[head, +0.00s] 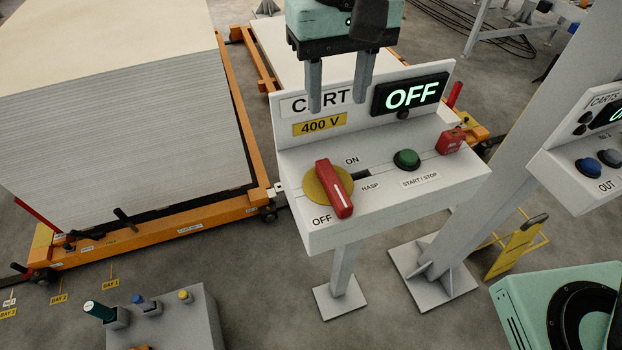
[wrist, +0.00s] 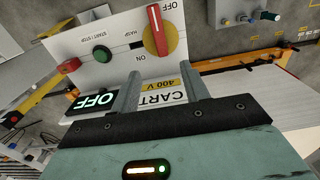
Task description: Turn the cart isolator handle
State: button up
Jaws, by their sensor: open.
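The cart isolator handle (head: 334,188) is a red lever on a yellow round plate (head: 320,184), on the sloped face of a grey control box (head: 400,205). It lies close to the OFF label. A lit display (head: 410,94) on the back panel reads OFF. My gripper (head: 339,95) is open and empty, above and behind the handle, in front of the CART sign. In the wrist view the red handle (wrist: 157,28) shows upside down beyond my fingertips (wrist: 158,78), apart from them.
A green start/stop button (head: 406,159) and a red padlock-like block (head: 451,140) sit right of the handle. A second control box (head: 590,150) and a slanted grey post (head: 510,130) stand at the right. An orange cart (head: 160,245) with stacked sheets is at the left.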

aim_at(331, 177)
notch_tip(331, 177, down, 16)
jog(key=shift+f+p, duration=0.15)
jog(key=shift+p, duration=0.8)
grip_shut()
